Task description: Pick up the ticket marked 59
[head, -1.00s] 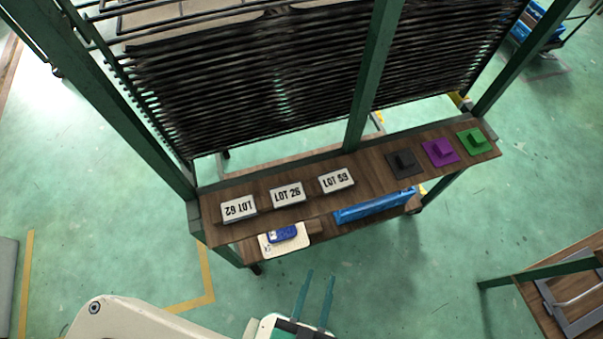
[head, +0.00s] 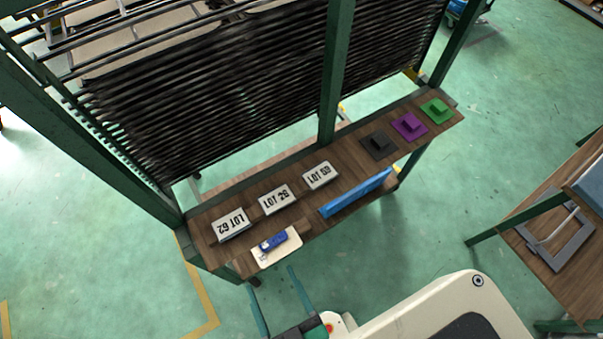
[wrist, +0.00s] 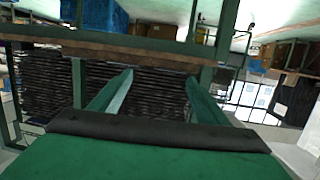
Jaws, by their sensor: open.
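The ticket marked 59 (head: 320,175) is a pale block with dark lettering, rightmost of three on the brown shelf (head: 350,160) in the head view. Its text looks upside down and is small. To its left lie the ticket marked 26 (head: 277,199), which also looks upside down, and the ticket marked 62 (head: 231,224). My gripper (head: 271,277) is open and empty, in front of and below the shelf edge, apart from the tickets. In the wrist view its two green fingers (wrist: 160,76) are spread, with no ticket visible between them.
Green posts (head: 337,70) rise behind. Another table (head: 545,240) stands right.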

